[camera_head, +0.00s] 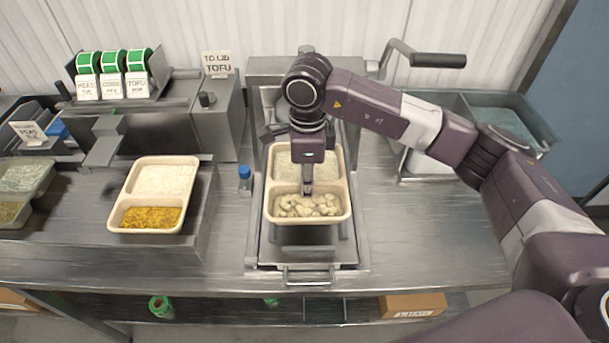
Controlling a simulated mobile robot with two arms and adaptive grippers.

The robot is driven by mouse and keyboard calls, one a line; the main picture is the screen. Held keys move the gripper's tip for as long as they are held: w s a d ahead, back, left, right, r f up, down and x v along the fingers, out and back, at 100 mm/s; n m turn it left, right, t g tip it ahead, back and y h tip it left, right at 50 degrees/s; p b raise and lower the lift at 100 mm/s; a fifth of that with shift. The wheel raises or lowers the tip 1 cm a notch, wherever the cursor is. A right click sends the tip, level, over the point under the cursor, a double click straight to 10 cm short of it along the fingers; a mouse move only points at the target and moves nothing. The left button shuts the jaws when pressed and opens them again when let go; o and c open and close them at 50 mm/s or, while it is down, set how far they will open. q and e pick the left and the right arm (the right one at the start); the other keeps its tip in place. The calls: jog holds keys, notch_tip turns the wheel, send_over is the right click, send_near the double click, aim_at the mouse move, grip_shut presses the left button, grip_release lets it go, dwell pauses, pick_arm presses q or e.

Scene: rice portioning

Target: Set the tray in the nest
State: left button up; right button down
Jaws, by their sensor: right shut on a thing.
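A cream two-compartment tray (346,200) holds white rice in the back compartment and pale chunks, perhaps tofu, in the front one. My right gripper (307,192) points down over the tray's middle, shut on the tray at about its divider. The tray is over the metal nest (262,250), a framed fixture with a front handle; I cannot tell whether it rests there or hangs just above. My gripper and wrist hide part of the rice and the divider. My left gripper is not in view.
A second cream tray (112,222), with rice and yellow food, sits on the left platform. A small blue-capped bottle (245,180) stands just left of the nest. Label rolls (113,62) and a dispenser stand at the back left. A lever handle (438,60) juts out at the back right.

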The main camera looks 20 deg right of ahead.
jog(key=shift+a, duration=0.1)
jog(key=shift+d+f, duration=0.35)
jog(key=shift+f, duration=0.2)
jog(key=shift+s+f+b, duration=0.1)
jog(key=shift+f+b, duration=0.2)
jog(key=shift+b, duration=0.05)
jog(key=shift+a+f+b, duration=0.1)
jog(key=shift+f+b, duration=0.2)
jog(key=shift+f, duration=0.5)
notch_tip(320, 180, down, 3)
jog(key=shift+r+b, duration=0.15)
jog(key=shift+b, duration=0.75)
jog(key=shift+f+b, duration=0.7)
jog(key=shift+f, duration=0.05)
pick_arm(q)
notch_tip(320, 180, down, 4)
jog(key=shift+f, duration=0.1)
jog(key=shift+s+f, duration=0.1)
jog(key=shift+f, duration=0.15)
pick_arm(e)
jog(key=shift+r, duration=0.1)
pick_arm(q)
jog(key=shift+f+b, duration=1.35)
jog(key=shift+b, duration=0.25)
pick_arm(e)
jog(key=shift+f, duration=0.65)
